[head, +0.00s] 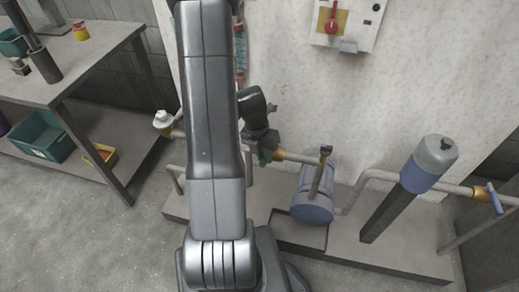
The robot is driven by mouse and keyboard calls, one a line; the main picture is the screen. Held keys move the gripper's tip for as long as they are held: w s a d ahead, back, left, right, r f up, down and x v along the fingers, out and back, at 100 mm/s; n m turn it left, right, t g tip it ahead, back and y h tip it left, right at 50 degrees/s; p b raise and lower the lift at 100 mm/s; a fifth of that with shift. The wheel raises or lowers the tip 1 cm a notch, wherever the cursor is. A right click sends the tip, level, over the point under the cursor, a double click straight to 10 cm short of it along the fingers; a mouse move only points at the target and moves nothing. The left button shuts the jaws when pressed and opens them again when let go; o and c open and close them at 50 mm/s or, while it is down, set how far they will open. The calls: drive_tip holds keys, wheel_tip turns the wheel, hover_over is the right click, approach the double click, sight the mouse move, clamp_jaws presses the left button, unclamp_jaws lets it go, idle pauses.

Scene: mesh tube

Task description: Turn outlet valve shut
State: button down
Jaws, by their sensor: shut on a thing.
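My gripper (266,152) is at the pipe left of the blue pump, next to a brass valve body (279,155). It is shut on the handle of this valve; the fingers and wrist hide most of the handle, so its angle cannot be told. Another brass valve with a blue lever (495,198) sits on the pipe at the far right, away from my gripper. No label shows which valve is the outlet.
A blue pump (311,205) stands on the plinth right of my gripper. A grey-and-blue cylinder (428,165) is farther right. A control box with a red switch (334,22) hangs on the wall. A shelf table (95,52) with bins is at left. A white-capped fitting (163,119) is left of my arm.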

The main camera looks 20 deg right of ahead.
drive_tip(key=shift+s+d+n+p, duration=0.25)
drive_tip(key=shift+d+n+p, duration=0.1)
drive_tip(key=shift+n, duration=0.3)
drive_tip(key=shift+s+d+n+p, duration=0.2)
drive_tip(key=shift+s+d+n, duration=0.1)
drive_tip(key=shift+n, duration=0.35)
drive_tip(key=shift+t, duration=0.3)
drive_tip(key=c, duration=1.3)
unclamp_jaws()
drive_tip(key=shift+d, duration=0.1)
drive_tip(key=shift+r, duration=0.1)
wheel_tip(320, 180, up, 13)
drive_tip(key=w+a+p, duration=0.1)
drive_tip(key=a+p, duration=0.1)
drive_tip(key=p, duration=0.1)
drive_tip(key=shift+w+a+r, duration=0.15)
drive_tip(key=shift+a+r, duration=0.05)
